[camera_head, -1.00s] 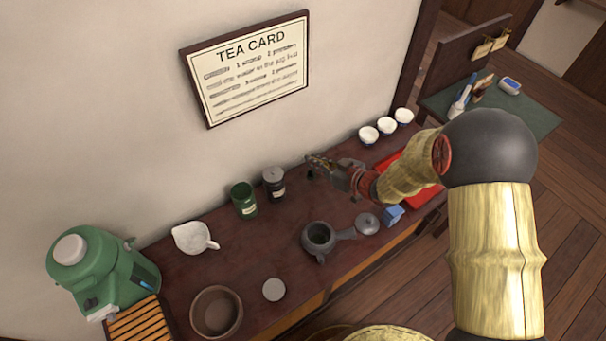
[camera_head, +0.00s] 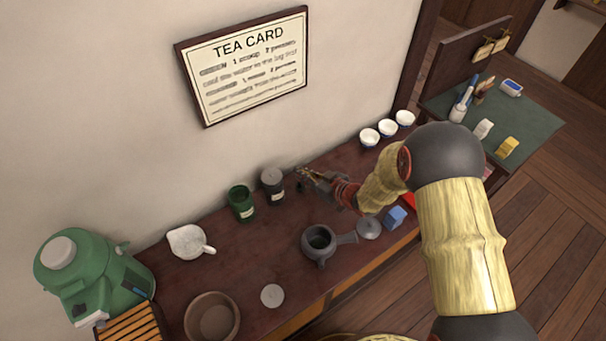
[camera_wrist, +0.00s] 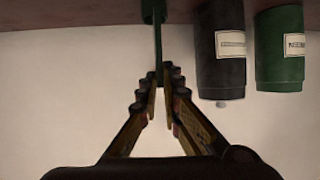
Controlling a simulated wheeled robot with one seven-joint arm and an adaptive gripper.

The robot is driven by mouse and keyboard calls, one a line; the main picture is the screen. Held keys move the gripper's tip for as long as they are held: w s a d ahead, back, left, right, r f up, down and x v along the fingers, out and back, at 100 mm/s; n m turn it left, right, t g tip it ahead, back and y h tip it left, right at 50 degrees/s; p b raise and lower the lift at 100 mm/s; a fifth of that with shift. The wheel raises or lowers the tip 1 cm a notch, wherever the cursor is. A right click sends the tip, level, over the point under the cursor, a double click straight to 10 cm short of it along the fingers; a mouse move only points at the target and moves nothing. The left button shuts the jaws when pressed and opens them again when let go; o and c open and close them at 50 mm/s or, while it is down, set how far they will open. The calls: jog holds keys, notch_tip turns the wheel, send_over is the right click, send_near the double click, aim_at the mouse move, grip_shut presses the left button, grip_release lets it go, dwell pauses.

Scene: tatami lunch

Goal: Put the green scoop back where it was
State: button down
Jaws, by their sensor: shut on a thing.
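The green scoop (camera_wrist: 157,42) hangs from my gripper in the wrist view, its handle between the fingertips and its bowl toward the table at the picture's top. Whether the bowl touches the table I cannot tell. My gripper (camera_wrist: 160,80) is shut on the handle. In the head view my gripper (camera_head: 305,173) is just right of the black canister (camera_head: 272,186), near the wall; the scoop is too small to make out there. The green canister (camera_head: 242,203) stands left of the black one. In the wrist view the black canister (camera_wrist: 220,55) and green canister (camera_wrist: 279,55) are right of the scoop.
A grey teapot (camera_head: 318,242), its lid (camera_head: 369,229) and a blue block (camera_head: 396,216) stand in front. A white pitcher (camera_head: 187,242) and brown bowl (camera_head: 212,318) are left. White cups (camera_head: 387,128) line the wall; a red tray (camera_head: 408,201) is partly hidden by my arm.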

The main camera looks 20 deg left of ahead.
jog(key=shift+f, duration=0.1)
jog(key=c, duration=2.1)
grip_release()
jog(key=shift+o, duration=0.5)
jog(key=shift+d+r, duration=0.1)
jog(key=shift+r, duration=0.1)
jog(key=p+v, duration=0.3)
jog(key=v, duration=0.8)
jog(key=shift+s+d, duration=0.3)
jog(key=shift+r, duration=0.15)
